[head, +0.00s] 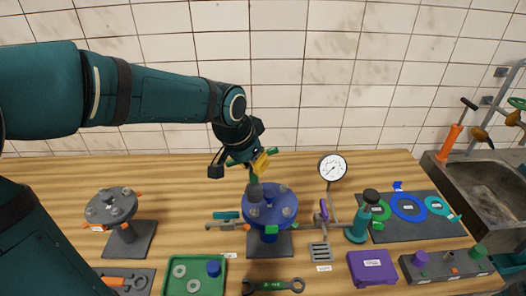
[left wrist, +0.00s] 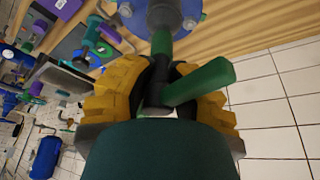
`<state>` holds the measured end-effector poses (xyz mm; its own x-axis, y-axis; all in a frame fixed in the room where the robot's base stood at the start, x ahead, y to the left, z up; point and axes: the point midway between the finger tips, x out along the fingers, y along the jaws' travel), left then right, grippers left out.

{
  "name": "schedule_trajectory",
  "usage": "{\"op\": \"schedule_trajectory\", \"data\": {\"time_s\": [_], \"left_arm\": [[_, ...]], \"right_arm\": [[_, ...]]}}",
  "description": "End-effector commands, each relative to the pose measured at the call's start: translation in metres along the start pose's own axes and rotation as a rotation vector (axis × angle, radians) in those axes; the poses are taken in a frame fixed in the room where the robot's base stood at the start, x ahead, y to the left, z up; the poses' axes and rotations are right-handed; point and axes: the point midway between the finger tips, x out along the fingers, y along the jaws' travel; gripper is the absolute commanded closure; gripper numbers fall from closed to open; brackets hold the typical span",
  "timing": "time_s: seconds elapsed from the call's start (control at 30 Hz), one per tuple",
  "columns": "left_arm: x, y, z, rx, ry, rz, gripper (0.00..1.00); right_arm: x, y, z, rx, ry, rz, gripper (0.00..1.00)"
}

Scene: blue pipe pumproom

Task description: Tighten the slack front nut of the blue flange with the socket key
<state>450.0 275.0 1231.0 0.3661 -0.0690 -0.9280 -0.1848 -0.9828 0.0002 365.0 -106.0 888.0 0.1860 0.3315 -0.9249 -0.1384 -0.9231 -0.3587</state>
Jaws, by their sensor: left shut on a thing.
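The blue flange (head: 268,212) stands on a dark stand on the wooden bench, with grey nuts around its top. My left gripper (head: 258,163) is above the flange's left part, shut on the socket key (head: 254,189), which has a green T-handle and a grey socket. The key hangs roughly upright, socket down at the flange's left side. In the left wrist view the key (left wrist: 161,45) runs between the yellow finger pads to the edge of the blue flange (left wrist: 205,7). I cannot tell whether the socket is seated on a nut. My right gripper is out of view.
A grey flange (head: 111,206) stands to the left. A green tray (head: 196,286) and a wrench (head: 273,286) lie in front. A tiled wall is behind.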

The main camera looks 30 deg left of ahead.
Motion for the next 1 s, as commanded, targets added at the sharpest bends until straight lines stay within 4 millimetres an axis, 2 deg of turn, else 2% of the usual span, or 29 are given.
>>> {"op": "schedule_trajectory", "data": {"time_s": [0.93,1.0], "left_arm": [[0.043,0.000,0.017,0.000,0.000,0.000,1.00],[0.042,0.000,0.017,0.001,0.001,0.000,1.00]], "right_arm": [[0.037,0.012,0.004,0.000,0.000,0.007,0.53],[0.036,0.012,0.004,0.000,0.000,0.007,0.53]]}}
